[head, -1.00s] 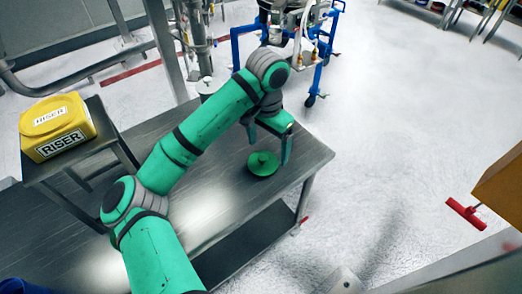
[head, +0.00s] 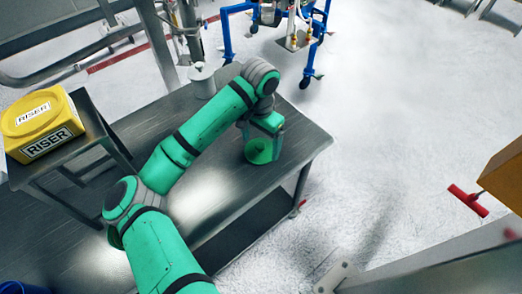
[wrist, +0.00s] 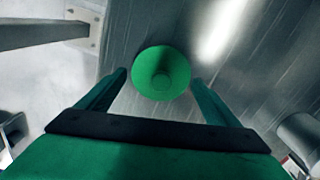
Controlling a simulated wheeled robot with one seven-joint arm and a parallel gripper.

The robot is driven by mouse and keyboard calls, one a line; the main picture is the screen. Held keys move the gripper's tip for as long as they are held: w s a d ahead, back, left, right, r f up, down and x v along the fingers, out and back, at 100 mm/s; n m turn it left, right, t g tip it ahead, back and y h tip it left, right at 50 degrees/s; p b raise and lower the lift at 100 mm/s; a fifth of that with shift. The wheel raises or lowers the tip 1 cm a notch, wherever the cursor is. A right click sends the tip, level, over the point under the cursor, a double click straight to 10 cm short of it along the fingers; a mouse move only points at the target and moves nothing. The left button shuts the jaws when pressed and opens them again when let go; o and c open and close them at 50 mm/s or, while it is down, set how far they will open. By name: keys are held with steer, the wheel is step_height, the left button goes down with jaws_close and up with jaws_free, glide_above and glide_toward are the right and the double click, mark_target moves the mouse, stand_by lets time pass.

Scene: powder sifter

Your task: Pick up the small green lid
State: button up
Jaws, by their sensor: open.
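The small green lid (head: 260,151) lies on the metal table (head: 215,215) near its right end. It is round with a raised knob in the middle. In the wrist view the lid (wrist: 160,72) sits ahead of my gripper (wrist: 158,78), roughly centred between the two fingers. My gripper is open and empty. In the head view my gripper (head: 263,147) is over the lid, with its fingers partly hiding it. I cannot tell how high the fingertips are above the table.
A yellow container marked RISER (head: 42,125) stands on a raised metal stand (head: 92,115) at the left. A blue wheeled frame (head: 228,45) is on the floor behind. The table top around the lid is clear.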

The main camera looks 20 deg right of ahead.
steer(key=shift+w+a+f, duration=0.1)
steer(key=shift+f, duration=1.2)
steer(key=c, duration=0.7)
steer(key=shift+r, duration=0.1)
